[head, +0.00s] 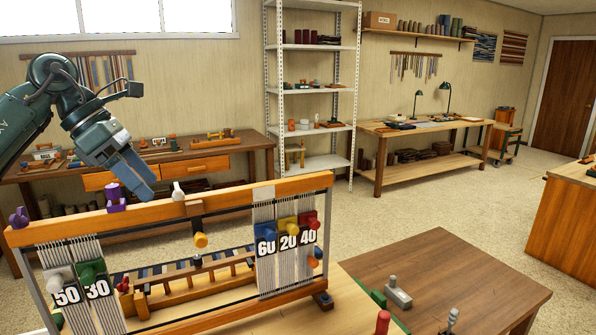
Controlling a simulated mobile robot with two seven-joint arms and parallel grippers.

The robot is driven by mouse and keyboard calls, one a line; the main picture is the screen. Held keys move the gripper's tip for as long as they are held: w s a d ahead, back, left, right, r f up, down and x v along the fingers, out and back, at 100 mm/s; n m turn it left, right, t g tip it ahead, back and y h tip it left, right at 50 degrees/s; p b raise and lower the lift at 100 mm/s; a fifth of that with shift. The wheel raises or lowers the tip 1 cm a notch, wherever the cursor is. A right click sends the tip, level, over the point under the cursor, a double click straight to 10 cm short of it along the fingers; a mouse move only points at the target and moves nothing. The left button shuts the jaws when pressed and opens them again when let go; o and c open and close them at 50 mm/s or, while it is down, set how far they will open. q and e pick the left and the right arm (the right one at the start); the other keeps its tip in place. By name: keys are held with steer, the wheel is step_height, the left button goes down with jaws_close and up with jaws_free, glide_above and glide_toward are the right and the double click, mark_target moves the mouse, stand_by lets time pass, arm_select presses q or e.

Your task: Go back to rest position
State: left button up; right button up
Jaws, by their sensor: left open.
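My left gripper (142,180) hangs from my left arm at the left, with its fingers pointing down and to the right. It is open, with nothing seen between its fingers. It appears just above or behind the top beam of the wooden loom frame (225,193), near a purple knob (115,197) and a white knob (178,191); whether it touches the beam I cannot tell. The loom carries number tags such as 50 (66,296), 30 (97,289), 60 (265,247), 20 (289,242) and 40 (308,237). My right gripper is out of view.
A brown table (455,270) stands at the lower right with a grey handled piece (397,294) near it. Behind are a workbench (200,155), a metal shelf (313,90) and another bench (425,130). An orange-fronted cabinet (562,225) stands at the right. Floor (420,205) between them is clear.

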arm_select(q)
steer(key=s+d+f+n+t+h, duration=0.2)
steer(key=d+f+n+h, duration=0.5)
steer(key=d, duration=0.4)
steer(key=s+d+f+n+t+h, duration=0.1)
steer(key=d+f+n+t+h, duration=0.1)
steer(key=d+f+n+h, duration=0.65)
steer(key=s+a+f+n+t+y, duration=0.2)
steer(key=f+n+t+y, duration=0.25)
steer(key=f+n, duration=0.3)
steer(key=s+a+f+n+t+y, duration=0.2)
steer(key=f+n+t+y, duration=0.1)
steer(key=f+n+y, duration=0.4)
steer(key=s+a+f+n+t+y, duration=0.2)
steer(key=s+f+n+t+y, duration=0.1)
steer(key=f+n, duration=0.4)
steer(key=s+a+f+n+g+y, duration=0.3)
steer(key=s+f+n+g, duration=0.3)
steer(key=s+f+n, duration=0.3)
steer(key=s+f+y, duration=0.1)
steer(key=s+f, duration=0.2)
steer(key=s, duration=0.3)
steer(key=shift+a+f+y, duration=0.15)
steer(key=shift+f+y, duration=0.1)
steer(key=shift+y, duration=0.05)
